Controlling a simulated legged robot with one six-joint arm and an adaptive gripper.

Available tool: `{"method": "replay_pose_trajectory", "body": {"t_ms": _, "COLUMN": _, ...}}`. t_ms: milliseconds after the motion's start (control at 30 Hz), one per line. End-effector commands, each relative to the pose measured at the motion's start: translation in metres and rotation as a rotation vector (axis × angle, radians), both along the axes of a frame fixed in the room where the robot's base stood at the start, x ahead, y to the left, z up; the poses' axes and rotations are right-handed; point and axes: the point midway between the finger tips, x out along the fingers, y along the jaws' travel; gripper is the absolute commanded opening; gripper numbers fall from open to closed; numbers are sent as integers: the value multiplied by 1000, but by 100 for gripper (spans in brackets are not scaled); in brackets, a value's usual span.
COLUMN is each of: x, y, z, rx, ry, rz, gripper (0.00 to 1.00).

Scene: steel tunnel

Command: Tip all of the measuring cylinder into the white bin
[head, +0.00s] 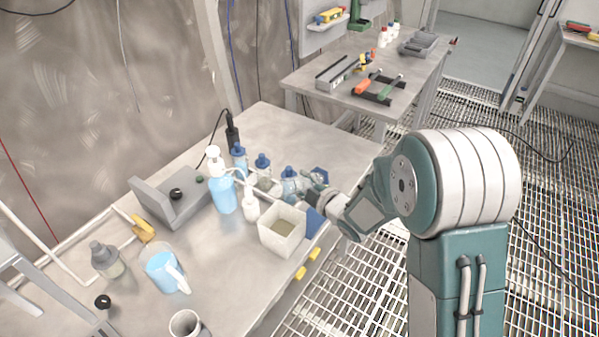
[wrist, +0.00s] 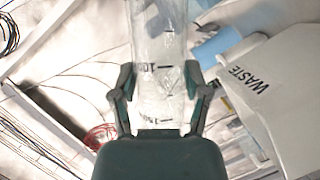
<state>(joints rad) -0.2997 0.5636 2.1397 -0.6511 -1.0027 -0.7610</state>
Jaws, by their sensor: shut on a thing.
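My gripper (wrist: 160,82) is shut on the clear measuring cylinder (wrist: 160,40), with one finger on each side of it. Dark graduation marks show on its wall. I cannot tell how much it holds. The white bin (wrist: 285,105), marked WASTE, stands to the right of the cylinder in the wrist view, apart from it. In the head view the white bin (head: 272,240) is open at the top with something brownish inside. My gripper (head: 322,196) is just behind and right of it.
A blue pump bottle (head: 223,195), a white wash bottle (head: 251,207) and blue-capped bottles (head: 263,176) crowd the bin's left and back. A jug of blue liquid (head: 165,273) and a grey mug (head: 186,325) stand nearer.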

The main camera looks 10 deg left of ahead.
Motion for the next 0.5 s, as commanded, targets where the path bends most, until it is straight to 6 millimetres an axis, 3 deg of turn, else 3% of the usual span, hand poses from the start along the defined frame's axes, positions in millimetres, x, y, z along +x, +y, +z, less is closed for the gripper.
{"method": "replay_pose_trajectory", "body": {"t_ms": 500, "x": -15, "y": 6, "z": 37, "rx": 137, "ry": 341, "rz": 0, "gripper": 8}}
